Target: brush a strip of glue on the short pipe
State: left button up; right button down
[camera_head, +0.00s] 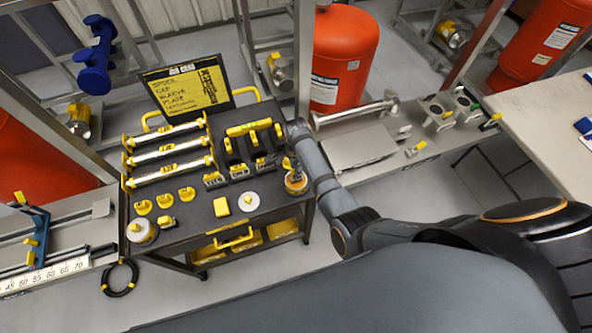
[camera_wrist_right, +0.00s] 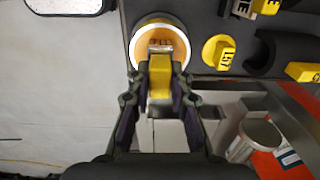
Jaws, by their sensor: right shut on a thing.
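A glue pot (camera_head: 296,187) stands at the right front corner of the dark cart top; its white rim and orange inside show in the right wrist view (camera_wrist_right: 138,38). My right gripper (camera_head: 292,166) is over the pot, shut on the yellow handle of a brush (camera_wrist_right: 160,76). The brush's metal collar is over the pot's mouth; its tip is hidden. Several metal pipes with yellow ends (camera_head: 168,150) lie in a rack at the cart's left; I cannot tell which is the short pipe. My left gripper is out of view.
A red tank (camera_head: 343,55) and a metal bench (camera_head: 360,150) are close on the right.

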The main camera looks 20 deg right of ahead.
jog(key=shift+s+f, duration=0.1)
jog(key=shift+r, duration=3.55)
jog(key=shift+f, duration=0.1)
notch_tip(320, 180, down, 7)
jog(key=shift+r, duration=0.2)
jog(key=shift+f, duration=0.1)
